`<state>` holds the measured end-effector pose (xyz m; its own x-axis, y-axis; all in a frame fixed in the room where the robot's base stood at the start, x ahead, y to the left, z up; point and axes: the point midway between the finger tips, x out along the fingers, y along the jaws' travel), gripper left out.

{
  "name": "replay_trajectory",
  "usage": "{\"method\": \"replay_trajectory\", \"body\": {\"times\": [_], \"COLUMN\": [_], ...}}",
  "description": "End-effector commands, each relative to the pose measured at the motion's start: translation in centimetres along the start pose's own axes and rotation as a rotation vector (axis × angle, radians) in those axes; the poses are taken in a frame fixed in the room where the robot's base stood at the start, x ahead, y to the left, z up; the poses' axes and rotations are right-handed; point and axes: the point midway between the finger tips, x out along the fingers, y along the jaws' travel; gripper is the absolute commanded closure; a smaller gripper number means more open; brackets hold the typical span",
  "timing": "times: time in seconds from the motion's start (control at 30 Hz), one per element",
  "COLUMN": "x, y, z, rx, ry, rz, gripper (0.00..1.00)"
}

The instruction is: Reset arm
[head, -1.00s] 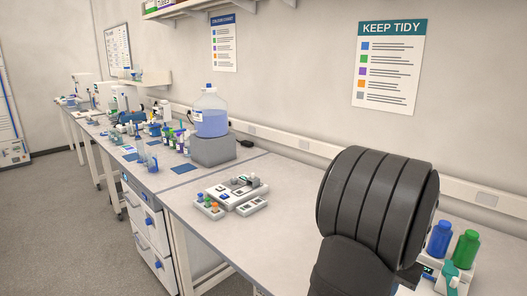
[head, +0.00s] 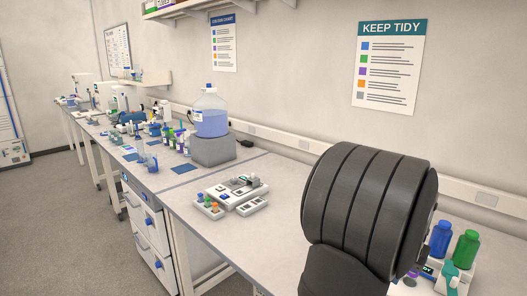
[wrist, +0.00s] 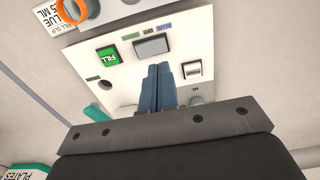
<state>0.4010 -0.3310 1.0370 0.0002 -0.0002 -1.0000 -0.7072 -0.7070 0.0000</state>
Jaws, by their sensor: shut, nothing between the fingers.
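My gripper (wrist: 158,72) is in the middle of the wrist view. Its two blue fingers are pressed together with nothing between them. Behind the fingertips in that view is a white panel (wrist: 125,72) with a green FILL button (wrist: 108,56), a grey button (wrist: 152,46) and a small dark switch (wrist: 192,69). I cannot tell whether the fingers touch the panel. In the head view my dark arm covers the right part of the bench, and the gripper is hidden there.
A blue bottle (head: 441,239) and a green bottle (head: 466,249) stand at the right, close to my arm. A white control box (head: 232,193) sits mid-bench. A large jug (head: 210,112) stands on a grey block (head: 213,150). The bench front (head: 228,240) is clear.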

Motion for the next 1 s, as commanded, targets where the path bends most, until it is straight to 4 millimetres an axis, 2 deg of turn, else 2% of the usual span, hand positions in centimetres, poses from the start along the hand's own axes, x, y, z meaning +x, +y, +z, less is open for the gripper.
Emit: {"method": "replay_trajectory", "body": {"times": [0.2, 0.53, 1.0], "x": [-0.9, -0.6, 5.4], "y": [0.0, 0.0, 0.0], "z": [0.0, 0.0, 0.1], "rx": [0.0, 0.0, 0.0], "ry": [0.0, -0.001, -0.003], "rz": [0.0, 0.0, 0.0], "gripper": [1.0, 1.0, 1.0]}}
